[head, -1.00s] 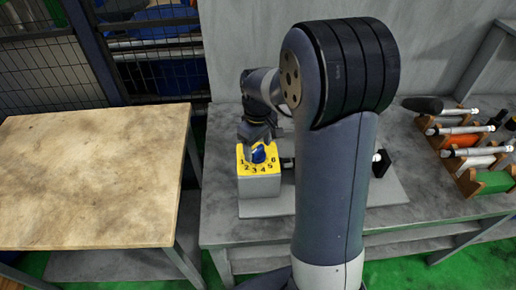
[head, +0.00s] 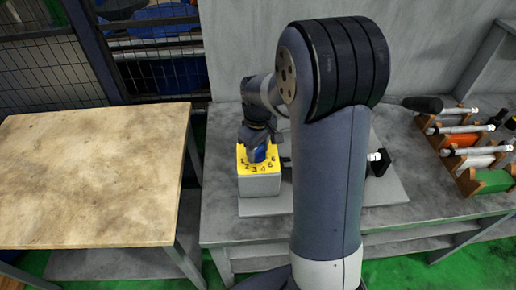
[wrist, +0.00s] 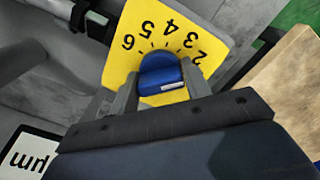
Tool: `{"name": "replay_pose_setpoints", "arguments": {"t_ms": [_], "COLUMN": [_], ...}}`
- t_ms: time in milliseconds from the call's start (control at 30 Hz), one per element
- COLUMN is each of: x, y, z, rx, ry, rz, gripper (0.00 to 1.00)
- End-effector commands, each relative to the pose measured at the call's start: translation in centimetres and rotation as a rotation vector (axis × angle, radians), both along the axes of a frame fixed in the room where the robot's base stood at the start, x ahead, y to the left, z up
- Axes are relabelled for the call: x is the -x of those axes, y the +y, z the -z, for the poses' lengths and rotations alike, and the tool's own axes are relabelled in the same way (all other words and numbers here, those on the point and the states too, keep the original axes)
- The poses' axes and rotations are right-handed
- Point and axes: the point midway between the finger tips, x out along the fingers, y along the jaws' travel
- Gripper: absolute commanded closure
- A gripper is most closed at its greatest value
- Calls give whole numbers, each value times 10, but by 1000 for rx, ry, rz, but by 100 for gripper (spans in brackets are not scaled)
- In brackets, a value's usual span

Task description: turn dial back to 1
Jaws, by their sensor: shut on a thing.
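The blue dial knob (head: 257,154) stands on the yellow face (head: 243,168) of a grey box (head: 260,186) on the bench. The wrist view shows the knob (wrist: 160,74) close up, with a white strip on its near side. Printed numbers 2 to 6 show on the yellow face (wrist: 205,22) there; the 1 is hidden in that view. My gripper (wrist: 161,86) has one finger on each side of the knob and is shut on it. Which number the knob points to cannot be told.
The box sits on a grey plate (head: 385,195) on the grey bench (head: 420,220). A black-ended part (head: 378,162) is to its right. A wooden rack (head: 470,185) with several tools stands farther right. A bare wooden table (head: 90,180) is at the left.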

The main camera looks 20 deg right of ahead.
Motion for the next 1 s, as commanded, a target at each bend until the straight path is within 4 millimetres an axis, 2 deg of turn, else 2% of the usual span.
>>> {"name": "replay_pose_setpoints", "arguments": {"t_ms": [367, 1000], "x": [0, 0], "y": [0, 1], "z": [0, 0], "rx": [0, 0], "ry": [0, -1], "rz": [67, 464], "gripper": [78, 78]}}
